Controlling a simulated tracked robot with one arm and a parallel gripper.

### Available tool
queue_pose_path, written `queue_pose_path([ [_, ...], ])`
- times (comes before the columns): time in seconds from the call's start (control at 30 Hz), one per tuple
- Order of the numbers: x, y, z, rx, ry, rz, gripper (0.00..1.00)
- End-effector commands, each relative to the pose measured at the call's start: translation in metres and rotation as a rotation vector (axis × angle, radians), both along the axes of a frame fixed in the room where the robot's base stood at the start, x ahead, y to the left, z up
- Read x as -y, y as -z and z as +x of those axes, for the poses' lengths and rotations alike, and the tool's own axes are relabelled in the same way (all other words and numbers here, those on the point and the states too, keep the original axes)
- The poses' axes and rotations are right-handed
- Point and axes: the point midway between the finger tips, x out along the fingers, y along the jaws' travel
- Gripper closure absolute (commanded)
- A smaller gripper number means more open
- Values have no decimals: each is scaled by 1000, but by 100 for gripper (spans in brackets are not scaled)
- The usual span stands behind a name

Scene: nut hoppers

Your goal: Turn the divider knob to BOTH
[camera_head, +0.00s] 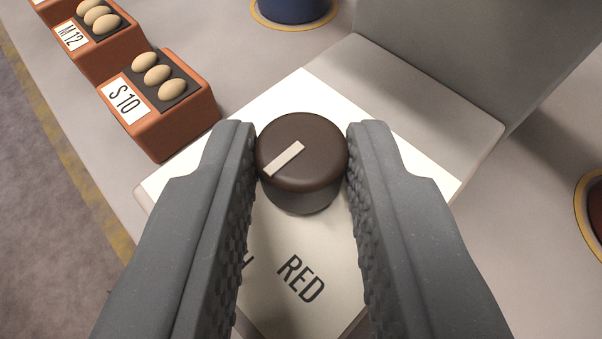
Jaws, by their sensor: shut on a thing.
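The divider knob (308,140) is a dark brown round knob with a pale pointer bar on its top. It stands on a white label plate (310,88) on a grey block. The pointer bar runs diagonally, with one end toward the lower left and the other toward the upper right. My gripper (302,160) is shut on the knob, one finger on each side. The word RED shows on the plate below the knob. Another word to its left is mostly hidden by my left finger, with only its last letter showing. The word BOTH cannot be read in full.
An orange box (165,125) marked S 10 holds three pale egg-shaped pieces at the upper left. A similar box (105,55) marked M 12 stands behind it. A blue round container (293,8) is at the top. A grey raised block (440,60) stands behind the plate.

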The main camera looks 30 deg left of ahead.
Motion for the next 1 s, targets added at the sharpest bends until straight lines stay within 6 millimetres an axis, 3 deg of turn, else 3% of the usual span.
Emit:
queue_pose_path([
  [0.4, 1, -1, 1, 3, 0, 1, 100],
  [0.43, 1, -1, 1, 3, 0, 1, 71],
  [0.5, 1, -1, 1, 3, 0, 1, 55],
  [0.83, 2, -1, -1, 1, -1, 1, 55],
  [1.0, 10, -6, -15, -3, 2, 0, 55],
])
